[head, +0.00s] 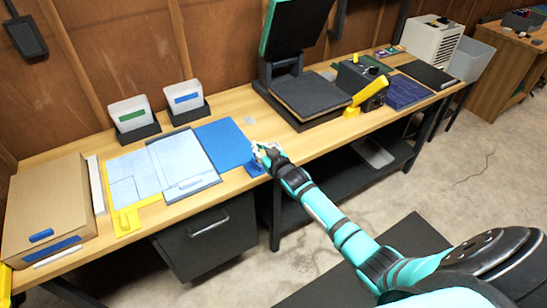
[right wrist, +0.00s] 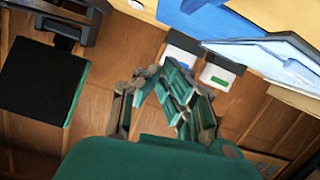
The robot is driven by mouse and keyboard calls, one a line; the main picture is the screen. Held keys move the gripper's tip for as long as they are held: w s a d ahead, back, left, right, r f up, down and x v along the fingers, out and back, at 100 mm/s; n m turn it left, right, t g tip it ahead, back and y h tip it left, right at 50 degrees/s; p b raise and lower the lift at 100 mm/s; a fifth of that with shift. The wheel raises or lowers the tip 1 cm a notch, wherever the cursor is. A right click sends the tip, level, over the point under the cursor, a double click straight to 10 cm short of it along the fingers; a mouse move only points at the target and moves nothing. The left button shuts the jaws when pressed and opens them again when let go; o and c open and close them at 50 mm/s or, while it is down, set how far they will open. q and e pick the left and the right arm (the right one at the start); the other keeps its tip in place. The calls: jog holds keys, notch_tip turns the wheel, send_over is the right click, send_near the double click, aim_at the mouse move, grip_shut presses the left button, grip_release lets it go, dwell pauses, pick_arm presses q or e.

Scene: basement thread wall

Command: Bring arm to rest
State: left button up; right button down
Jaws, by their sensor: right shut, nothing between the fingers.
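My right arm, in teal and black, reaches in from the lower right in the head view. Its gripper (head: 264,150) is over the front edge of the wooden workbench (head: 252,103), beside the right edge of a blue mat (head: 223,146). A small blue piece (head: 254,168) shows just below the gripper at the bench edge; I cannot tell whether they touch. In the right wrist view the fingers (right wrist: 165,82) are closed together with nothing visible between them. My left gripper is in neither view.
A heat-press-like machine (head: 308,95) and a yellow-black device (head: 362,84) stand right of the gripper. Left are a clear-looking board (head: 183,163), two white bins (head: 131,113) (head: 184,97) and a cardboard box (head: 45,205). A drawer (head: 205,238) hangs below. Concrete floor is open at right.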

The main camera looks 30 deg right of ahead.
jog(key=f+v, duration=0.1)
jog(key=v, duration=0.8)
jog(key=s+a+f+g, duration=0.1)
jog(key=s+f+g, duration=0.1)
jog(key=s+f, duration=0.6)
jog(key=s+f+g, duration=0.3)
jog(key=f, duration=0.9)
jog(key=s+a+f+g, duration=0.1)
jog(key=s+f+g, duration=0.1)
jog(key=s+f, duration=0.6)
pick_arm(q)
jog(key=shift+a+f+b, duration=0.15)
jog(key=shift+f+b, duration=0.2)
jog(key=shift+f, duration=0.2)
pick_arm(e)
jog(key=s+a+f+g, duration=0.1)
jog(key=s+f+g, duration=0.1)
jog(key=s+f, duration=0.4)
jog(key=s+a+f+g, duration=0.2)
jog(key=s+f, duration=0.4)
jog(key=s, duration=0.9)
jog(key=s+a+f+n+g, duration=0.1)
jog(key=s+a+f+g, duration=0.1)
jog(key=s+f, duration=0.4)
jog(key=s+g, duration=0.1)
jog(key=s, duration=0.4)
jog(key=shift+s, duration=0.15)
